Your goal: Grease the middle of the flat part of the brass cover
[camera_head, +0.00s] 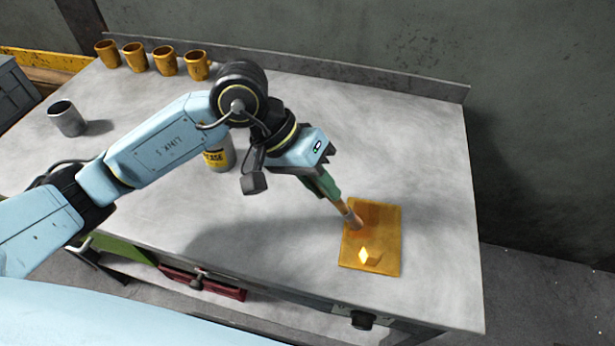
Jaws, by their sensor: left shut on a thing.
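The brass cover (388,232) is a flat golden plate lying on the grey workbench near its front right. A small raised part (368,255) near its front edge shines brightly. My left gripper (322,182) is up and left of the cover, shut on a brush (344,210) with a brown-orange shaft. The brush slants down to the right, and its tip is at the cover's left-middle area. I cannot tell whether the tip touches the plate or whether grease is on it. The grease can (218,157) stands behind my left arm, partly hidden. My right gripper is out of view.
Several brass cups (165,61) stand in a row at the back left of the workbench (420,150). A grey metal cup (67,119) stands at the left. A low ledge runs along the back. The bench right of the cover is clear.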

